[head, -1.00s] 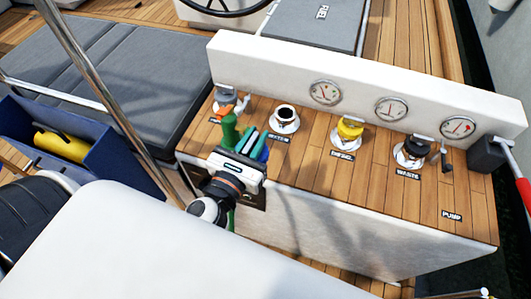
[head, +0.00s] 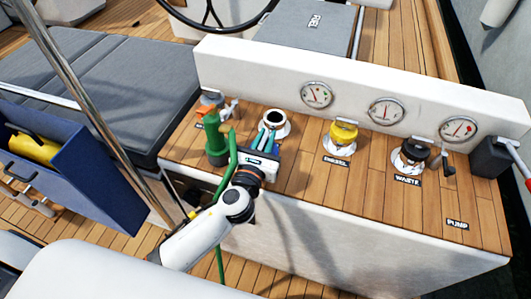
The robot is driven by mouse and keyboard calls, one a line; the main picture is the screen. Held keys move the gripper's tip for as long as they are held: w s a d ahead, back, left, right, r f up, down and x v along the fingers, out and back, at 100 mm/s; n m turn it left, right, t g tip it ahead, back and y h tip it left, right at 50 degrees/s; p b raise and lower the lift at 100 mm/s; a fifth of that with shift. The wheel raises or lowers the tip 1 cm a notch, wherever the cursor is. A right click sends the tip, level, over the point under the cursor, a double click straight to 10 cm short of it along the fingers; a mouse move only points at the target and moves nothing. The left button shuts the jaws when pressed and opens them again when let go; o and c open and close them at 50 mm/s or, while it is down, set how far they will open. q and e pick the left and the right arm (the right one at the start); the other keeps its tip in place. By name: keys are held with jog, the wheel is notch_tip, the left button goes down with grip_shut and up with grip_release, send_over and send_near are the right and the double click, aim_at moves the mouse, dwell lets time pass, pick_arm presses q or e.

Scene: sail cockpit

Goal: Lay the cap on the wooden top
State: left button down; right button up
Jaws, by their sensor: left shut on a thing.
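The gripper hides part of the flange and the filler's label. My right gripper is not in view.
A green hose nozzle (head: 215,142) stands left of my gripper. A yellow cap (head: 343,132) and a black cap (head: 415,151) sit on fillers to the right. A white gauge panel (head: 250,75) rises behind. Bare wood lies in front of the fillers.

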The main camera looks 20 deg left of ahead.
pick_arm(q)
notch_tip(320, 180, down, 4)
jog(key=shift+f+b, duration=0.1)
jog(key=shift+b, duration=0.65)
jog(key=shift+f, duration=0.15)
jog(key=c, duration=1.3)
grip_release()
